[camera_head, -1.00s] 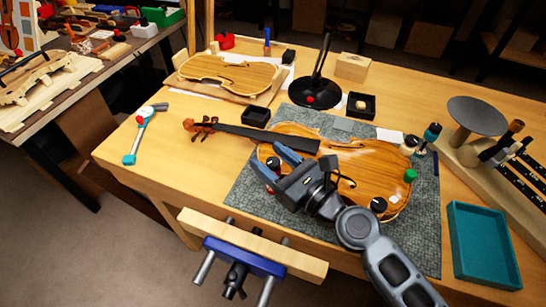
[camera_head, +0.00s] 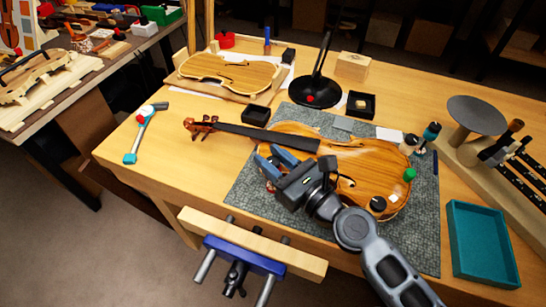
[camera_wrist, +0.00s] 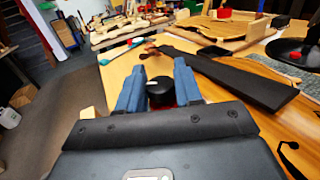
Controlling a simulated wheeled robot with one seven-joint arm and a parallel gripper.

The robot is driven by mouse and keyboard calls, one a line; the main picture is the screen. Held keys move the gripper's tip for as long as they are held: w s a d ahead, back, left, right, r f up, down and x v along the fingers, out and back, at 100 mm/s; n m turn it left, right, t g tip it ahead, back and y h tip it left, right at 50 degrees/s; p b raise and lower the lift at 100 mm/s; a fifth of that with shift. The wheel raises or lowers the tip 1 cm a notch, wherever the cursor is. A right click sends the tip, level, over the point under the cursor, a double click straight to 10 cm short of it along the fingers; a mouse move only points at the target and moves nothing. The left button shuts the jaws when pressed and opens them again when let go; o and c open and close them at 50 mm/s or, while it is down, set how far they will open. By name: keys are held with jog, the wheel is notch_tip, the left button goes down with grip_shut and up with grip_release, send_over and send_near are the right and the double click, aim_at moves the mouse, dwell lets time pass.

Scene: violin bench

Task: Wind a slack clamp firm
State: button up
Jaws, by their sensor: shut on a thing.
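The violin body (camera_head: 345,165) lies on a grey mat (camera_head: 248,190) with small clamps around its edge. My gripper (camera_head: 274,158) is at the body's left end, beside the neck. Its blue fingers are shut on a black clamp knob, which shows between them with a white mark on top in the wrist view (camera_wrist: 160,87). Something red shows below that knob, mostly hidden by my gripper. Another black-topped clamp (camera_head: 377,204) sits at the near right edge, and a green-topped clamp (camera_head: 409,175) sits at the right end. The grip hides how tightly the held clamp sits.
The dark fingerboard (camera_head: 270,137) runs close by the fingers. A black lamp base (camera_head: 315,94) and small black trays (camera_head: 361,105) stand behind. A teal tray (camera_head: 482,246) lies at right. A blue vise (camera_head: 243,257) projects from the front edge. The bench's left is mostly clear.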

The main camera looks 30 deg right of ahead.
jog(key=shift+r+m+h+p, duration=0.15)
jog(key=shift+m+h+p, duration=0.3)
jog(key=shift+h, duration=0.25)
jog(key=m+h+p, duration=0.2)
jog(key=h, duration=0.1)
jog(key=m+h+p, duration=0.1)
jog(key=m+h, duration=0.2)
jog(key=h, duration=0.1)
jog(key=shift+g+h, duration=0.3)
jog(key=shift+g, duration=0.1)
jog(key=m+g+h, duration=0.1)
jog(key=h, duration=0.1)
jog(key=m+g+h+b, duration=0.1)
jog(key=m+h, duration=0.1)
jog(key=shift+w+f+m+h, duration=0.1)
jog(key=shift+f+m+h, duration=0.15)
jog(key=shift+f+h, duration=0.15)
jog(key=m+g+h+b, duration=0.2)
jog(key=g+h+b, duration=0.1)
jog(key=shift+r+m+g+h, duration=0.1)
jog(key=shift+m+g+h, duration=0.3)
jog(key=shift+m+g, duration=0.2)
jog(key=shift+r+b, duration=0.1)
jog(key=shift+b, duration=0.3)
jog(key=o, duration=1)
jog(key=shift+c, duration=0.2)
